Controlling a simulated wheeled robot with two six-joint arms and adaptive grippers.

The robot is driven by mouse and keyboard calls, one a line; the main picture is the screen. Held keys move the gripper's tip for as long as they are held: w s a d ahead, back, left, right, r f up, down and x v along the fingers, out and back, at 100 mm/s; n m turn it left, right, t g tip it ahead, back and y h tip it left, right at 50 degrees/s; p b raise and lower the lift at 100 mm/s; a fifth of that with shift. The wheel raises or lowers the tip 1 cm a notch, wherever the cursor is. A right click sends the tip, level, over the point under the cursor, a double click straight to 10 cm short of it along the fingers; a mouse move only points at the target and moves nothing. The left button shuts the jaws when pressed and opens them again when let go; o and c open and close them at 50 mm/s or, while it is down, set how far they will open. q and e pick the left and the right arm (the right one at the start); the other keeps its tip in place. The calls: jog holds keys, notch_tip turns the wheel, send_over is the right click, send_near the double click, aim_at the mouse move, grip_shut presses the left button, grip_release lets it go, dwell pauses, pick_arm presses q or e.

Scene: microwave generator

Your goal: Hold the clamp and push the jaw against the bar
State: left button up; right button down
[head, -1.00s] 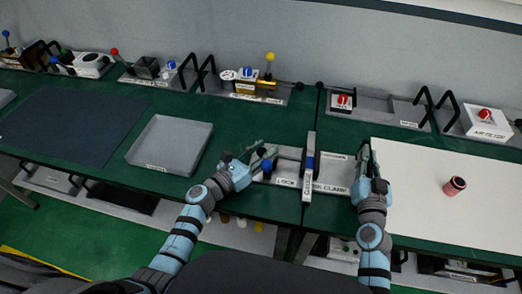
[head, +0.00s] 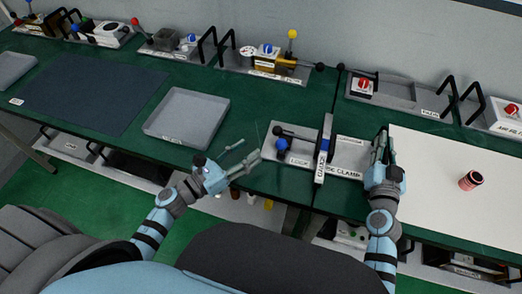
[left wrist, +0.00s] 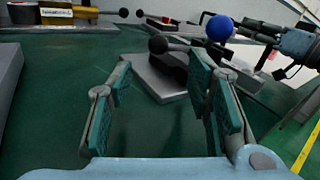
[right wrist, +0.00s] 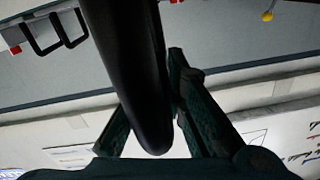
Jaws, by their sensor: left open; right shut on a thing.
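The clamp fixture (head: 270,156) has a grey base with printed labels, including "LOCK" and "CLAMP". A pale bar (head: 328,125) crosses it, with a blue part beside it. A lever with a blue ball (head: 281,145) is at its left end. The ball also shows in the left wrist view (left wrist: 219,28). My left gripper (head: 241,160) is open and empty, left of the clamp and apart from it. My right gripper (head: 381,143) is at the clamp's right end, shut on a black handle (right wrist: 130,70). The jaw's contact with the bar is unclear.
A grey tray (head: 152,133) and a dark mat (head: 85,95) lie to the left. A white board (head: 440,155) with a red cylinder (head: 471,180) is right of my right gripper. Several fixtures with levers and black handles line the back. Green table is clear around my left gripper.

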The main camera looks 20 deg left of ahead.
pick_arm(q)
jog(key=shift+d, duration=0.1)
pick_arm(e)
jog(key=c, duration=1.6)
grip_release()
jog(key=shift+f, duration=0.35)
pick_arm(q)
jog(key=shift+w, duration=0.1)
pick_arm(e)
jog(key=shift+o, duration=0.2)
pick_arm(q)
jog(key=shift+w+f, duration=0.15)
pick_arm(e)
jog(key=shift+w+a, duration=0.1)
jog(key=shift+w, duration=0.05)
